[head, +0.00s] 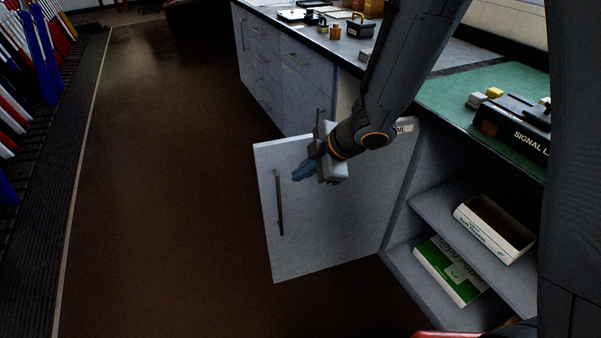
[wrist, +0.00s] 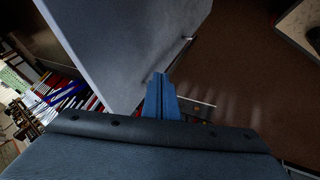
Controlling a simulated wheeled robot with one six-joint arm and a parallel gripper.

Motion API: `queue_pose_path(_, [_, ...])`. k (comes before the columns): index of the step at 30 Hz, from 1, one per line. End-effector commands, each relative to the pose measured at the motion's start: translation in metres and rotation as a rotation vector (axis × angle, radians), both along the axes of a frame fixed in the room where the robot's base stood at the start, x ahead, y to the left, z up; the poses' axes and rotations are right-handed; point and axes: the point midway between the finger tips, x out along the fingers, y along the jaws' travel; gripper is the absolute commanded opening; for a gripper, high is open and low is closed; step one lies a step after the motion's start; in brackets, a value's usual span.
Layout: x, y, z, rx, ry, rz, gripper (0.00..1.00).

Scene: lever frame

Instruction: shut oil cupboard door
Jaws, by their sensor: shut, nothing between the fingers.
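The oil cupboard door (head: 335,225) is a pale grey panel. It stands open, swung out to the left of the cupboard opening. A dark bar handle (head: 279,203) runs upright near its free edge. A label reading OIL (head: 404,129) is partly hidden by my arm. My gripper (head: 303,171) is shut and empty, with blue fingers in front of the door's upper part.
The open cupboard has a shelf (head: 440,210) with a white box (head: 490,228), and a green and white box (head: 450,270) below. A green-topped counter (head: 490,85) is above. Brown floor (head: 170,180) is clear to the left, before coloured levers (head: 40,55).

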Motion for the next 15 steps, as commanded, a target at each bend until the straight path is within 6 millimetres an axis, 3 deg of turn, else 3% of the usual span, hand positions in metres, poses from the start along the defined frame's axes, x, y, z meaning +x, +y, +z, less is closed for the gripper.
queue_pose_path(6, [0.01,0.022,-0.034,-0.001,0.003,0.002,0.0])
queue_pose_path(15, [0.022,0.04,-0.063,-0.001,0.002,-0.003,0.0])
